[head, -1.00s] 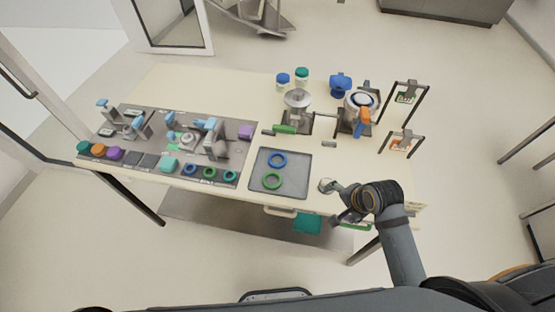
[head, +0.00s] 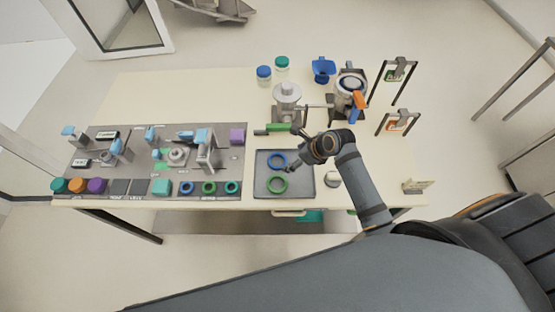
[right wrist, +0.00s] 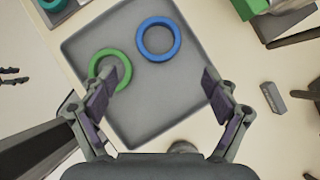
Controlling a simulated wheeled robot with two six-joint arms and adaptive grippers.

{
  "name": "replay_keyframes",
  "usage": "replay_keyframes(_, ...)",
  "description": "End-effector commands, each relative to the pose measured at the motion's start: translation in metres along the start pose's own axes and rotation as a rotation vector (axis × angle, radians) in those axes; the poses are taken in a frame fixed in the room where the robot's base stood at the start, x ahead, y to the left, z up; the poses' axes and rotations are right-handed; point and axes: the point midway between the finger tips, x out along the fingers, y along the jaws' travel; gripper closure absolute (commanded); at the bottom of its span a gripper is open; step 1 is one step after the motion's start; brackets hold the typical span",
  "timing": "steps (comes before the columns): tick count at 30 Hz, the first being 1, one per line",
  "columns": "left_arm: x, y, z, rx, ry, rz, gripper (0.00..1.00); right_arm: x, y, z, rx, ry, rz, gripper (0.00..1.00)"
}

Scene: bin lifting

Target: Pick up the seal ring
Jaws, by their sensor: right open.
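Two seal rings lie flat on the grey tray (head: 303,190). The blue ring (head: 269,161) is at the back and the green ring (head: 277,192) in front of it. My right gripper (head: 293,165) is over the tray, close to the right side of the rings. In the right wrist view the gripper (right wrist: 160,82) is open and empty. The blue ring (right wrist: 142,40) lies ahead of the fingers, left of centre. The green ring (right wrist: 93,66) is partly hidden by the left finger. Whether that finger touches it I cannot tell. My left gripper is not in view.
A dark mat (head: 120,170) with fixtures and smaller rings fills the left of the table. Metal machines (head: 287,105) and blue- and green-lidded jars (head: 264,76) stand behind the tray. Black stands (head: 397,122) are at the right.

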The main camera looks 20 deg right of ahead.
Motion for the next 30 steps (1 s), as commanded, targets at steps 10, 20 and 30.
replay_keyframes(10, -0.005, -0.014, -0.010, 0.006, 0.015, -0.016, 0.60, 0.025, 0.000, 0.002, 0.000, -0.002, 0.001, 0.13)
replay_keyframes(20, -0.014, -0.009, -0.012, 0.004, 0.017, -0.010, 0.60, 0.070, 0.002, 0.002, -0.002, -0.002, -0.001, 0.13)
replay_keyframes(30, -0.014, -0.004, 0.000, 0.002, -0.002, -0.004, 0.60, 0.071, 0.002, 0.001, -0.003, -0.001, -0.002, 0.29)
